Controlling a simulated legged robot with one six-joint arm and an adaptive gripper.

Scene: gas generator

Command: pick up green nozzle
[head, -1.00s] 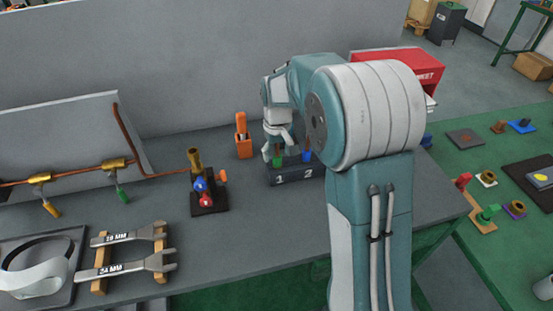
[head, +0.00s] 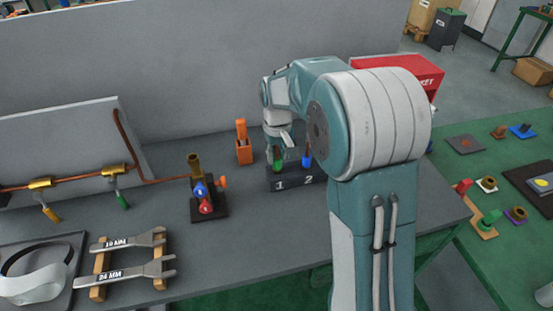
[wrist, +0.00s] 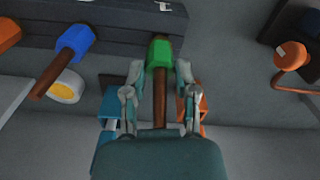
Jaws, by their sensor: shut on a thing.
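The green nozzle (head: 277,161) stands at the slot marked 1 of the dark holder (head: 272,182) on the grey table. In the wrist view the green nozzle (wrist: 160,52) shows a green head and a brown stem. My gripper (head: 276,154) is over it, and in the wrist view my gripper's fingertips (wrist: 160,73) lie on both sides of it, shut on it. The nozzle's head is still at the holder; whether its lower end is clear of the slot is hidden. A blue nozzle (head: 307,161) stands at slot 2, partly beside my arm.
An orange box (head: 244,152) stands left of the holder. A dark stand (head: 209,209) with a brass piece and red and blue knobs is further left. Two wrenches (head: 128,276) lie on a wooden rack. The table in front of the holder is clear.

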